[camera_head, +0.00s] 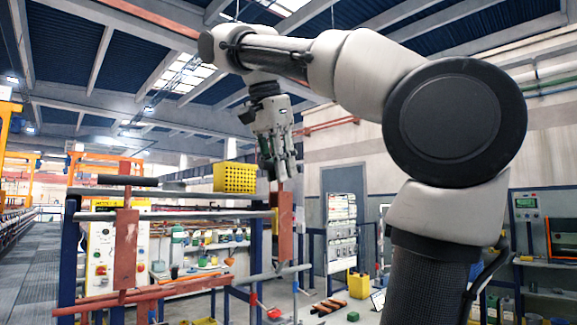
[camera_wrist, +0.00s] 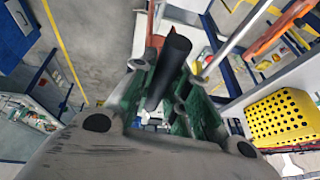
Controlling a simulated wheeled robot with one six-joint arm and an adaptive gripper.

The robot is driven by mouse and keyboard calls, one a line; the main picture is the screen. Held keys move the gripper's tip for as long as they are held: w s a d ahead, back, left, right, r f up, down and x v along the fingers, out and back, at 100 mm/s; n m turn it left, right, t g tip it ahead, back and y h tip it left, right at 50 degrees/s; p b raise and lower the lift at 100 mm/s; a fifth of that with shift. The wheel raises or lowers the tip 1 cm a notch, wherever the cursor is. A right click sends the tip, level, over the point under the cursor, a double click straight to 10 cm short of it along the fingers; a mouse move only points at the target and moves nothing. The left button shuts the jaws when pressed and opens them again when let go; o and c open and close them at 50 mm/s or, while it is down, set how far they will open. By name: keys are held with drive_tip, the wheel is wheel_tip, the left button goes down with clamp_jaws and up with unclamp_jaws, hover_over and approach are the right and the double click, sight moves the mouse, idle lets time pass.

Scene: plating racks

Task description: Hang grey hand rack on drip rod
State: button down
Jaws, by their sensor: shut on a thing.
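My gripper (camera_head: 279,170) is high over the right end of the rack stand, pointing down. In the wrist view my gripper (camera_wrist: 170,112) has its green-lined fingers shut on a dark cylindrical handle (camera_wrist: 170,68), which I take to be the grey hand rack's. A red-brown part shows just beyond it. In the head view a red-brown plate (camera_head: 284,222) hangs below the fingers, apparently the held rack's body; its handle is hidden. A grey horizontal rod (camera_head: 190,214) runs across the stand, its right end close to the plate. I cannot tell whether they touch, or which rod is the drip rod.
Another red-brown rack (camera_head: 126,245) with a dark handle (camera_head: 115,181) hangs at the left of the stand. A yellow perforated box (camera_head: 234,178) sits near the rods and also shows in the wrist view (camera_wrist: 283,118). A lower grey tube (camera_head: 270,275) juts out rightward.

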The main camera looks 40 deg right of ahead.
drive_tip(key=shift+w+a+f, duration=0.1)
drive_tip(key=shift+w, duration=3)
drive_tip(key=shift+w+a, duration=0.1)
drive_tip(key=shift+w, duration=3)
drive_tip(key=shift+f, duration=1.6)
drive_tip(key=c, duration=1.3)
unclamp_jaws()
drive_tip(key=v, duration=0.7)
drive_tip(key=shift+s+r, duration=0.1)
drive_tip(key=shift+r, duration=0.1)
